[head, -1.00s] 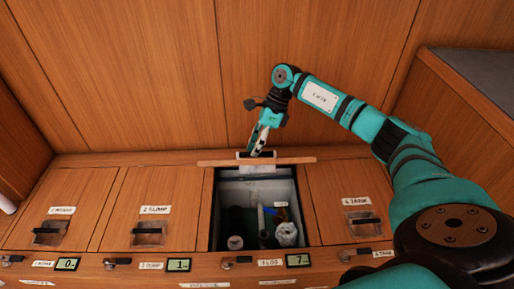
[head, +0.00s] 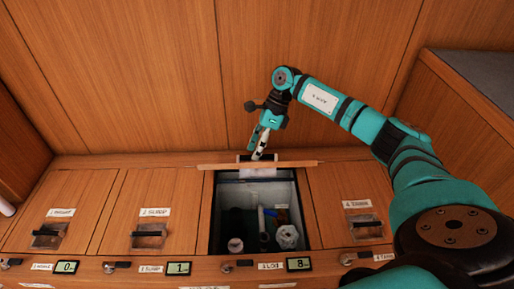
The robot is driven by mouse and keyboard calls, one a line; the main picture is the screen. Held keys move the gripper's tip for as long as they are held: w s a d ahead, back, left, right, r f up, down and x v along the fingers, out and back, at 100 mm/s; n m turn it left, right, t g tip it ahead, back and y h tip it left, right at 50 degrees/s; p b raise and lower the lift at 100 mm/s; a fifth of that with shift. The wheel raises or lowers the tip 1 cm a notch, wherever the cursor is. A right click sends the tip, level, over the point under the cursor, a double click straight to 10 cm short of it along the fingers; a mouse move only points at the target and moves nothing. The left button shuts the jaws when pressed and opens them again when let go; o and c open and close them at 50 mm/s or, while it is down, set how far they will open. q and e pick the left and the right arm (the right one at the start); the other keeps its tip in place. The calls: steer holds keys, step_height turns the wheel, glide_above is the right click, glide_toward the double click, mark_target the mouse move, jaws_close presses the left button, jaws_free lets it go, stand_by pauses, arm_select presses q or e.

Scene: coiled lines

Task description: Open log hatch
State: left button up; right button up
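The log hatch is the third from the left, with a "LOG" label on the front strip below it. Its lid (head: 295,165) stands raised at the back of the opening and shows nearly edge-on. The opening shows a pale-walled bin (head: 284,193) with a dark inside. My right gripper (head: 258,152) points down at the dark handle on the raised lid. Its fingertips are small here, and I cannot tell whether they are closed on the handle. My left gripper is not in view.
Inside the bin are a pale roll (head: 288,237), a smaller round item (head: 235,245) and an upright tube (head: 262,220). Closed hatches with recessed handles (head: 149,235) lie on both sides. A wood wall rises behind. A counter display (head: 298,264) reads 8.

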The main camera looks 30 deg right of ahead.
steer(key=shift+r, duration=0.1)
steer(key=v, duration=1.1)
steer(key=shift+d+r, duration=0.25)
steer(key=shift+r, duration=0.05)
steer(key=shift+r, duration=0.15)
